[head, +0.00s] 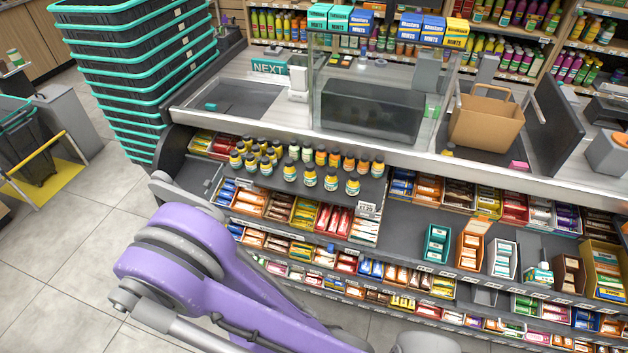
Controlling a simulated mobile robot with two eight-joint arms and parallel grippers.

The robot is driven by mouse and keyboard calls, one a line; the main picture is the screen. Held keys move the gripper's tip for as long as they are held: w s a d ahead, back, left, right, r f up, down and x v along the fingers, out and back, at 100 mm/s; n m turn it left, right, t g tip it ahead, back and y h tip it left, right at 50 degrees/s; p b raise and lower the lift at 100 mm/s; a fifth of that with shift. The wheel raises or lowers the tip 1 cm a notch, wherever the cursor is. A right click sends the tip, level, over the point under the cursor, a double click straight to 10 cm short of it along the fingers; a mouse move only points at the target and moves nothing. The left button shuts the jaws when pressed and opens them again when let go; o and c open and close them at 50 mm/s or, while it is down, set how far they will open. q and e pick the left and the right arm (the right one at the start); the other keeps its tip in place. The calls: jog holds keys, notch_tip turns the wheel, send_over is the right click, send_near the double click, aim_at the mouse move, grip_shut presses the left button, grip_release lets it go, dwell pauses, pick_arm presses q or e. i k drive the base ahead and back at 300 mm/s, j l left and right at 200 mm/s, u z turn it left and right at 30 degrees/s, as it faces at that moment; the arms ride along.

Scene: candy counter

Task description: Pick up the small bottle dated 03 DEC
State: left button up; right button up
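Several small bottles with dark caps stand upright in rows on the grey upper shelf (384,188) of the candy counter. One group, with yellow showing below the caps, is at the left, including a front bottle (236,160). More stand to the right, with orange or pale bodies, including a back bottle (334,159) and a front bottle (352,186). The date print is too small to read, so I cannot tell which bottle is dated 03 DEC. Neither gripper is in view. A purple arm link of mine crosses the lower left and hides part of the lower shelves.
Candy boxes (421,190) fill the shelves around and below the bottles. A clear screen (372,95) and a paper bag (484,120) stand on the counter above. Stacked baskets (140,75) rise at the left. The floor (60,260) at the lower left is clear.

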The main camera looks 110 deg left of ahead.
aim_at(310, 175)
jog(key=k+j+u, duration=0.45)
jog(key=k, duration=0.3)
jog(key=j+u, duration=0.1)
jog(key=u, duration=2.45)
